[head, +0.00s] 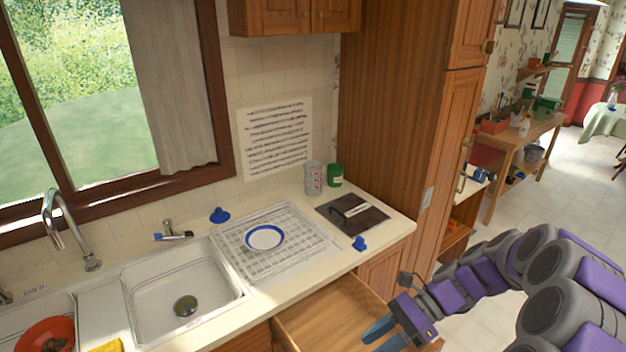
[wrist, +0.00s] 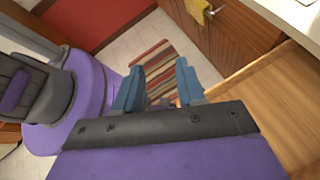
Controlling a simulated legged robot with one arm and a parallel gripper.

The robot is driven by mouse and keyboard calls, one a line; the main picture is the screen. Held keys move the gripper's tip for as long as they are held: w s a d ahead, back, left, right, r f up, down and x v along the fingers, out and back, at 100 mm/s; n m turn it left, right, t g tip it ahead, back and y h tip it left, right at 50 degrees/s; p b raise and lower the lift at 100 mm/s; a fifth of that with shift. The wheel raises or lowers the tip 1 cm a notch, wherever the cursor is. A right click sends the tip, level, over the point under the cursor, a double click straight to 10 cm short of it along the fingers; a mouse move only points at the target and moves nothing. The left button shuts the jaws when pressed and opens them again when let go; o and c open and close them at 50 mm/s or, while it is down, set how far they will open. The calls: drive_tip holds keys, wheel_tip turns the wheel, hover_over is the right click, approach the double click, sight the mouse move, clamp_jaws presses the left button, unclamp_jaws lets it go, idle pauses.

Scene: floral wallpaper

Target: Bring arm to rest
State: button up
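My gripper (head: 378,334) is at the lower right of the head view, at the end of my grey and purple arm. It is above the right side of an open wooden drawer (head: 335,312). In the wrist view my gripper (wrist: 158,92) shows two blue fingers apart with nothing between them. The camera looks down past the fingers to the floor and a striped rug (wrist: 165,65). The open drawer (wrist: 285,105) is at the right of that view.
The counter holds a sink (head: 185,285), a dish rack (head: 290,258) with a blue-rimmed plate (head: 264,238), and a dark board (head: 352,213). A tall wooden cabinet (head: 395,140) stands right of the counter. Open floor (head: 485,330) lies to the right.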

drive_tip(key=s+a+r+n+h, duration=0.2)
drive_tip(key=s+n+h, duration=0.1)
drive_tip(key=s+n, duration=0.25)
drive_tip(key=s+a+r+n+h, duration=0.2)
drive_tip(key=s+r+n+h, duration=0.15)
drive_tip(key=s, duration=0.35)
drive_tip(key=s+d+n+t+h, duration=0.1)
drive_tip(key=s+d+n+h, duration=0.1)
drive_tip(key=s, duration=0.3)
drive_tip(key=s+d+n+t+h+b, duration=0.1)
drive_tip(key=s+d+n+h, duration=0.1)
drive_tip(key=s+n, duration=0.3)
drive_tip(key=shift+s+d+f+t+h, duration=0.3)
drive_tip(key=shift+f+h, duration=0.15)
